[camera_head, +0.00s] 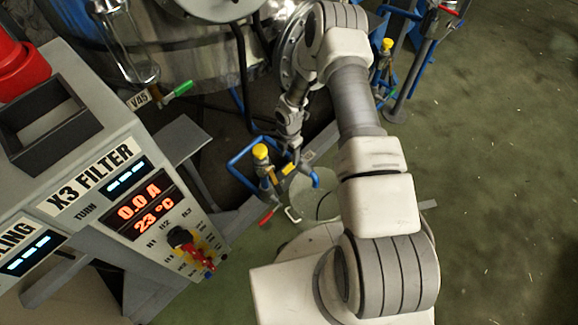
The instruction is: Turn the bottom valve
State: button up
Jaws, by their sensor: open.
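A valve with a red lever (268,216) sits low on the blue pipework, below a yellow cap (260,151). Another valve with a green lever (178,91) sits higher at left, beside a tag reading V45. Which one is the bottom valve is not marked in view. My gripper (295,154) is at the end of my arm, pointing down just above and right of the blue pipework. It is open and small in the view; its fingertips are hard to make out. I cannot tell whether it touches the pipe.
A control panel (88,160) with displays and knobs fills the left. A large metal vessel (190,55) stands behind. A pale bucket (318,192) stands under the pipework. Another blue-piped stand (405,85) is at upper right. The floor at right is clear.

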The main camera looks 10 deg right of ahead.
aim_at(289, 168)
notch_tip(289, 168, down, 6)
jog(key=shift+f+b, duration=0.1)
jog(key=shift+b, duration=0.45)
jog(key=shift+c, duration=0.3)
grip_shut()
dwell(0.9)
